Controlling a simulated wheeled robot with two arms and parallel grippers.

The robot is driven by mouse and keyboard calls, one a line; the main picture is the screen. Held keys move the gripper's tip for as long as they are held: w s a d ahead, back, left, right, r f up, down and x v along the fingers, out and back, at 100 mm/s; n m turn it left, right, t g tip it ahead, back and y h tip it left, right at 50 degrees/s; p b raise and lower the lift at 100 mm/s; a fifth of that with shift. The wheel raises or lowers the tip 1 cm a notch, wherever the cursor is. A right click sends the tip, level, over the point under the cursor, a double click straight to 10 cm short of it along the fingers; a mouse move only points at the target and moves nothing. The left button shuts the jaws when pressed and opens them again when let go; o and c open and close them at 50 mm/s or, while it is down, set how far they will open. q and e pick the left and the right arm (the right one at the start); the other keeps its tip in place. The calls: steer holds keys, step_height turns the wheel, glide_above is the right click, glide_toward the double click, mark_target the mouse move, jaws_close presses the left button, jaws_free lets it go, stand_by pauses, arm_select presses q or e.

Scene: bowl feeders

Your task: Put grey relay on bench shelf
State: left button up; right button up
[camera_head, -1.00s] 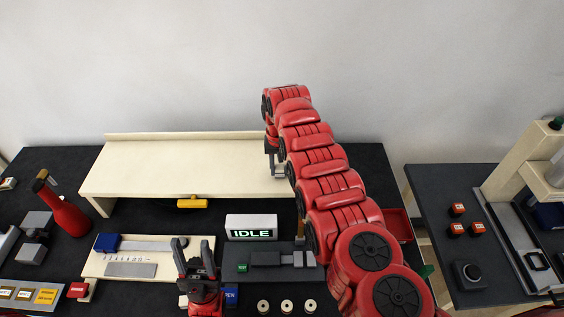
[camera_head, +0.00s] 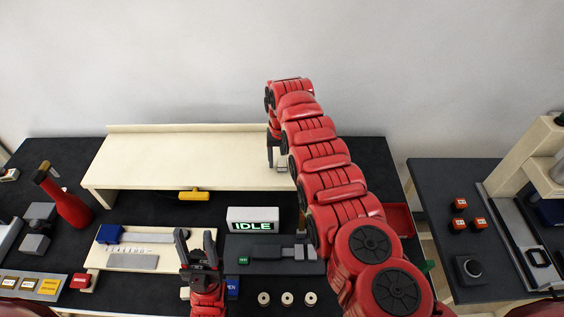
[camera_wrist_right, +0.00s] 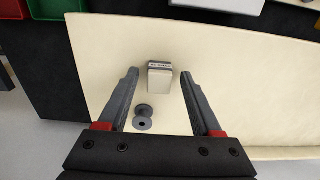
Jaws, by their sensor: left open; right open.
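The grey relay (camera_wrist_right: 160,77), a small pale block with a dark lettered edge, rests on the cream bench shelf (camera_wrist_right: 235,100) in the right wrist view. My right gripper (camera_wrist_right: 161,78) is open over the shelf, with one finger on each side of the relay and gaps between. In the head view the bench shelf (camera_head: 180,158) spans the back of the bench. My right gripper (camera_head: 273,155) is at its right end, partly hidden by its own arm. My left gripper (camera_head: 196,243) is open and empty over the front of the bench.
A small grey round part (camera_wrist_right: 143,118) lies near the relay. Below the shelf are a lit IDLE sign (camera_head: 252,220), a yellow-handled item (camera_head: 194,195), a red bottle (camera_head: 68,203) and several pale rings (camera_head: 287,299). The shelf's left and middle are clear.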

mark_target(282, 162)
step_height(282, 162, up, 11)
steer(key=b, duration=0.2)
steer(key=shift+r+b, duration=0.2)
steer(key=shift+b, duration=0.2)
